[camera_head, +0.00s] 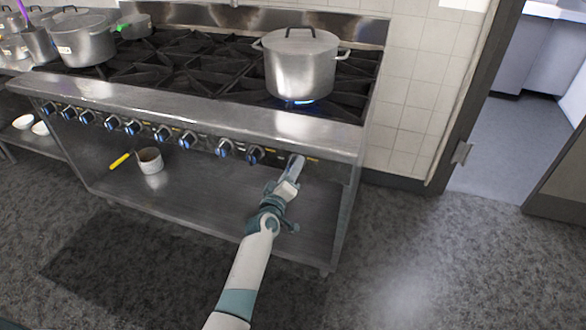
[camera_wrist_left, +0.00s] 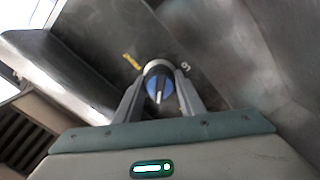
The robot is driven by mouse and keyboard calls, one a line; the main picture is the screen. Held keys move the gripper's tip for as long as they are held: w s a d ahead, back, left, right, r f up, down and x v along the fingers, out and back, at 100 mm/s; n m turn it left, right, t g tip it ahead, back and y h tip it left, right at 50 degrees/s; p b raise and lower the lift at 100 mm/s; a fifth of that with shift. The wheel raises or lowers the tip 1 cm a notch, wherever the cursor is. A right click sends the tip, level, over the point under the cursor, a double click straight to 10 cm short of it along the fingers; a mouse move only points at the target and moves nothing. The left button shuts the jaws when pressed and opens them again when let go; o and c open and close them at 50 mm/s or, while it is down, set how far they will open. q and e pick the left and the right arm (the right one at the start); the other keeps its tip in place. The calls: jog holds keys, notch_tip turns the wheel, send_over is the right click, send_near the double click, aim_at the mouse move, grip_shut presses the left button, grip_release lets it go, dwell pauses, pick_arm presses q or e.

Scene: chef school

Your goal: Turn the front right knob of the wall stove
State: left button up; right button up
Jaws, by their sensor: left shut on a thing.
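The wall stove (camera_head: 210,110) is a wide steel range with a row of black and blue knobs along its front. My left gripper (camera_head: 296,161) reaches the right end of that row and hides the knob there in the head view. In the left wrist view, the two fingers of my left gripper (camera_wrist_left: 160,98) are shut on the front right knob (camera_wrist_left: 157,84), one on each side. The knob has a blue face with a pale pointer line, which points nearly straight down in that view. My right gripper is not in view.
A lidded steel pot (camera_head: 300,68) stands on the right burner, with a blue flame (camera_head: 297,102) below it. Another pot (camera_head: 82,42) stands at the left. A small saucepan (camera_head: 150,161) with a yellow handle sits on the lower shelf. A doorway opens at the right.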

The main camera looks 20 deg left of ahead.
pick_arm(q)
jog(key=shift+f, duration=0.1)
jog(key=o, duration=1.1)
jog(key=shift+c, duration=0.2)
jog(key=shift+s, duration=0.1)
jog(key=s, duration=1.7)
jog(key=shift+s+a+b, duration=0.15)
jog(key=shift+a+b, duration=0.15)
jog(key=shift+b, duration=0.15)
jog(key=s+d+f+m+g, duration=0.2)
jog(key=s+f, duration=0.2)
jog(key=f, duration=0.5)
jog(key=s+d+f+m+g+h, duration=0.1)
jog(key=s+d+f+m+g, duration=0.2)
jog(key=f, duration=0.7)
jog(key=s+f+m+g, duration=0.2)
jog(key=s+f, duration=0.2)
jog(key=f, duration=0.5)
jog(key=s+f+m+g, duration=0.5)
jog(key=s+f+m, duration=0.1)
jog(key=s+f, duration=1.2)
jog(key=s, duration=0.3)
jog(key=shift+a+f, duration=0.15)
jog(key=shift+f, duration=0.2)
